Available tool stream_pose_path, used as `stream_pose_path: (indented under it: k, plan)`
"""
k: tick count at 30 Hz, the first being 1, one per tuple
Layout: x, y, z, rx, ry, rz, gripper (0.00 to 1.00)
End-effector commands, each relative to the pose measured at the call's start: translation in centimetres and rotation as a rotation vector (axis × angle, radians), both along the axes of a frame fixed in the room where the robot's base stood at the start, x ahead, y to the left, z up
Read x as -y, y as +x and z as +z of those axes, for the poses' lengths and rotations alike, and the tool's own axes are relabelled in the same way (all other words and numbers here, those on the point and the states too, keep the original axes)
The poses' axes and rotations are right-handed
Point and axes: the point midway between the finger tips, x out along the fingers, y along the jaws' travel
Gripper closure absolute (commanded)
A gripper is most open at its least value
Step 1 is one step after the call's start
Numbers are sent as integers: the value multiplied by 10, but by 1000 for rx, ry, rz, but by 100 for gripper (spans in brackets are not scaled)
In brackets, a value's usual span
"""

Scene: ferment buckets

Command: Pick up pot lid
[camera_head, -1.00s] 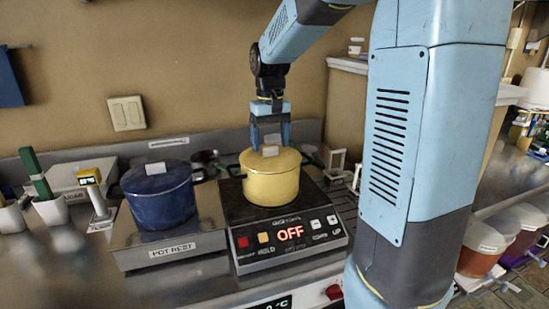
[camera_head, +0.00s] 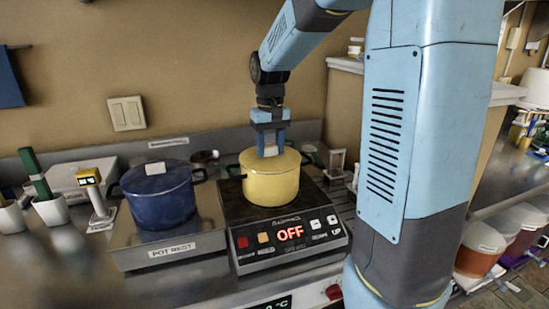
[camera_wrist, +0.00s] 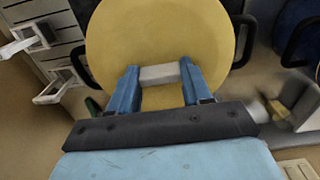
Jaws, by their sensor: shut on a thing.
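The yellow pot (camera_head: 271,186) stands on the black hot plate, whose display reads OFF. Its yellow lid (camera_head: 253,159) is on top, and the lid also fills the upper middle of the wrist view (camera_wrist: 160,35). The lid has a pale block-shaped knob (camera_wrist: 159,75). My gripper (camera_head: 270,150) points down over the pot. In the wrist view my gripper (camera_wrist: 159,77) has its two blue fingers on either side of the knob, shut on it. I see no clear gap between lid and pot rim.
A blue lidded pot (camera_head: 158,196) stands left of the hot plate (camera_head: 290,238), on a metal stand (camera_head: 200,238) marked POT REST. A small yellow-topped device (camera_head: 96,195) and white cups (camera_head: 50,209) are farther left. The wall is close behind.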

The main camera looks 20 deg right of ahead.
Motion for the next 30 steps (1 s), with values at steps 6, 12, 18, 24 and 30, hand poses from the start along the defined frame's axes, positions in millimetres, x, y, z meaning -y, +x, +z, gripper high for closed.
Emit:
stream_pose_path:
  k: [6, 12, 18, 24, 30]
  plan:
    - [0, 0, 0, 1, 0, 0, 85]
    - [0, 0, 3, 1, 0, 0, 85]
    - [0, 1, 26, 5, 0, 0, 85]
    - [-7, -26, 65, 6, 0, 2, 85]
    - [-17, -64, 99, 4, 0, 3, 85]
